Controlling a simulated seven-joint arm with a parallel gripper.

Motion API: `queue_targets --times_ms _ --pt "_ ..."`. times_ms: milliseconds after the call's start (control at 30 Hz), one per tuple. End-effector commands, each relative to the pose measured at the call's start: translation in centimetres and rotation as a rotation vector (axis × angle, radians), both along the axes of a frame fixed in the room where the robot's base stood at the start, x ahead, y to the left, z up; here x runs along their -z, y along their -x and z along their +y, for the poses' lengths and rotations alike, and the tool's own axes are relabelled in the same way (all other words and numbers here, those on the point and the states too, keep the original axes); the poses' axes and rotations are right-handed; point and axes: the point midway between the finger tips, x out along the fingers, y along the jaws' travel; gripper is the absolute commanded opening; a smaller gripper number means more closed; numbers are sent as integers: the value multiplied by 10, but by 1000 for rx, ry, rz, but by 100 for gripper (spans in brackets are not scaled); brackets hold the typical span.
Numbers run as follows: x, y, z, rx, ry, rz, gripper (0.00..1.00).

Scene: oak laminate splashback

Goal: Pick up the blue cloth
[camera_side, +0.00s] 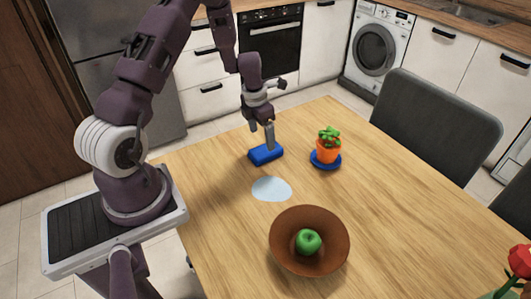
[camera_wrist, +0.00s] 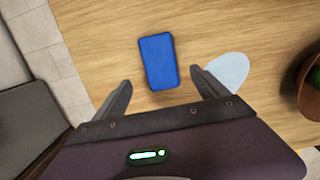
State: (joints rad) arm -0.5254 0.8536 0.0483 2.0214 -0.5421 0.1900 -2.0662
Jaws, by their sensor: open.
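The blue cloth (camera_side: 265,155) is a small, thick rectangular block-like piece lying on the wooden table in the side view. It also shows in the wrist view (camera_wrist: 158,62), just beyond and between the fingertips. My gripper (camera_side: 269,146) is over the cloth in the side view, pointing down. In the wrist view my gripper (camera_wrist: 160,82) has its two fingers spread wide with nothing between them but table and the near part of the cloth. Whether the fingertips touch the cloth cannot be told.
A pale blue puddle-like patch (camera_side: 271,189) lies close by on the table (camera_side: 400,200). A brown bowl (camera_side: 290,262) with a green apple (camera_side: 308,242) stands nearer the camera. A potted plant (camera_side: 327,150) on a blue saucer (camera_side: 326,164) stands right of the cloth. Grey chair (camera_side: 435,115) beyond.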

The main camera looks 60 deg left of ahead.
Motion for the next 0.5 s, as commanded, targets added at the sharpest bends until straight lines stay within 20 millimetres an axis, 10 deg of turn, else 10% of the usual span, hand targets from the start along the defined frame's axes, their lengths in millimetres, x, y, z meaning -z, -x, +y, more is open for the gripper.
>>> queue_targets --times_ms 500 --pt "61 -13 -1 7 1 -1 84"
